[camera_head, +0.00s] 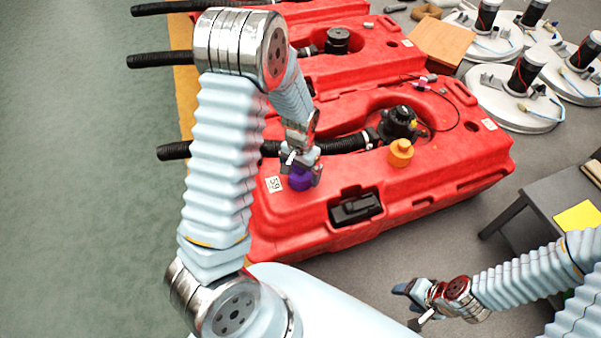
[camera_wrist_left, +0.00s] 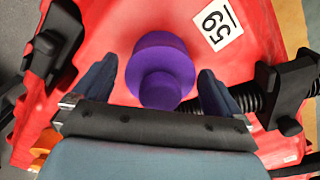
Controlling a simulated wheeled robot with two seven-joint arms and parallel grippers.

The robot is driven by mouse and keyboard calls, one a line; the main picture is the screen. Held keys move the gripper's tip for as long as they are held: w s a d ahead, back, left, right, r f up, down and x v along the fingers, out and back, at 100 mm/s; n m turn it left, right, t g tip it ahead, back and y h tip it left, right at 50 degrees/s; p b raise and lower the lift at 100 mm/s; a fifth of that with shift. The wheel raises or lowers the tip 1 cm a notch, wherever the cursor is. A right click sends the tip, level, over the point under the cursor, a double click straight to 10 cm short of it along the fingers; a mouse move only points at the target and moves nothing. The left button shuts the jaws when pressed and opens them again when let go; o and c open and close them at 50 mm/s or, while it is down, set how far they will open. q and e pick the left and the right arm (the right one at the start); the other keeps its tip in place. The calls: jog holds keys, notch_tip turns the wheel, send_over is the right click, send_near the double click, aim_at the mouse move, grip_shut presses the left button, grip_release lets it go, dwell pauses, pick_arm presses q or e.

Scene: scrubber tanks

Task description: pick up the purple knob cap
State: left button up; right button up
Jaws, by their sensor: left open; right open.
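The purple knob cap (camera_head: 300,179) sits on top of the nearest red tank (camera_head: 440,165), beside a white label reading 59 (camera_head: 274,184). In the left wrist view the purple knob cap (camera_wrist_left: 160,70) lies between the two fingers of my left gripper (camera_wrist_left: 158,88). The fingers are open, with a gap on each side of the cap. In the head view my left gripper (camera_head: 302,166) is right at the cap and partly covers it. My right gripper (camera_head: 408,300) is open and empty, low at the bottom right, away from the tank.
An orange cap (camera_head: 400,152) and a black fitting (camera_head: 398,123) with a black hose stand on the same tank. More red tanks (camera_head: 360,55) lie behind. A dark table (camera_head: 555,190) stands at the right, white discs (camera_head: 515,100) behind it. Green floor at left is clear.

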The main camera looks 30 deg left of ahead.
pick_arm(q)
jog(key=c, duration=1)
jog(key=shift+r, duration=0.1)
